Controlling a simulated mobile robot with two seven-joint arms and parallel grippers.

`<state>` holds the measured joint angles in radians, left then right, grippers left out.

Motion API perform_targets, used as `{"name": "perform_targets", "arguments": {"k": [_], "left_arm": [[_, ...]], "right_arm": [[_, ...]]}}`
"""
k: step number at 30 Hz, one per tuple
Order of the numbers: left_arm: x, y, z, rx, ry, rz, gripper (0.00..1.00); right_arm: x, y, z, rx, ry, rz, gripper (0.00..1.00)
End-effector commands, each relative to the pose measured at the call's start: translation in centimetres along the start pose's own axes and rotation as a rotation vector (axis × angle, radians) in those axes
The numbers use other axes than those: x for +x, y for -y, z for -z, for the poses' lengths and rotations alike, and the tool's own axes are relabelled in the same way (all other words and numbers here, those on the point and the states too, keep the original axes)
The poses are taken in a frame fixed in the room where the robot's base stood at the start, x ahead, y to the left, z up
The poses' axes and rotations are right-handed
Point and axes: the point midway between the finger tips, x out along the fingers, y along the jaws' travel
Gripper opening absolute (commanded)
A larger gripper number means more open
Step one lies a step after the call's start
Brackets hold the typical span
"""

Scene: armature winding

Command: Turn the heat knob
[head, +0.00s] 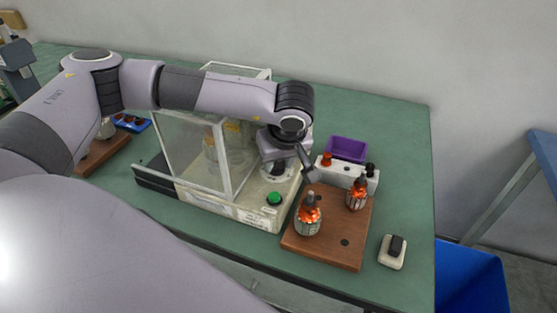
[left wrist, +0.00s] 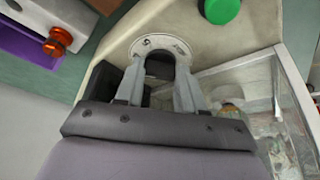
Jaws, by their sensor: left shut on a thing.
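The heat knob (left wrist: 160,66) is a dark knob on a round white dial plate (left wrist: 162,43) with small markings, on the cream machine housing (head: 252,212). In the left wrist view my left gripper (left wrist: 159,72) has one finger on each side of the knob and is shut on it. In the head view my left gripper (head: 290,152) is at the machine's right part, beside the dial, and covers most of the knob. How far the knob is turned cannot be told. My right gripper is not in view.
A green button (head: 274,198) is on the housing near the dial. A clear guard (head: 222,165) stands left of it. A wooden board (head: 328,251) with two copper-wound armatures (head: 307,216), a purple bin (head: 347,148) and a white terminal box (head: 340,172) are to the right.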

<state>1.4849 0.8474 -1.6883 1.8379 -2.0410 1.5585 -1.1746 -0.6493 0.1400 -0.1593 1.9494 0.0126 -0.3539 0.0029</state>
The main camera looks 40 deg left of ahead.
Motion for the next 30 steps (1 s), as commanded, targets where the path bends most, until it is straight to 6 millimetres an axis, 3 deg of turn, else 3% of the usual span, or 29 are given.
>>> {"name": "perform_targets", "arguments": {"k": [8, 9, 20, 30], "left_arm": [[-0.1, -0.1, 0.1, -0.001, 0.0, -0.004, 0.08], [-0.1, -0.1, 0.1, -0.001, 0.0, -0.004, 0.48], [-0.4, -0.1, 0.0, -0.001, 0.0, -0.003, 0.49], [-5.5, -0.1, 0.0, -0.001, 0.0, -0.006, 0.49]], "right_arm": [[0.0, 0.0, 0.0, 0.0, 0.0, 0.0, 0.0], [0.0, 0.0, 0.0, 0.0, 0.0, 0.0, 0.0], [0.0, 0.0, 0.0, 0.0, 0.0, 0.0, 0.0], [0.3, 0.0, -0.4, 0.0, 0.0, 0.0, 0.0]]}}
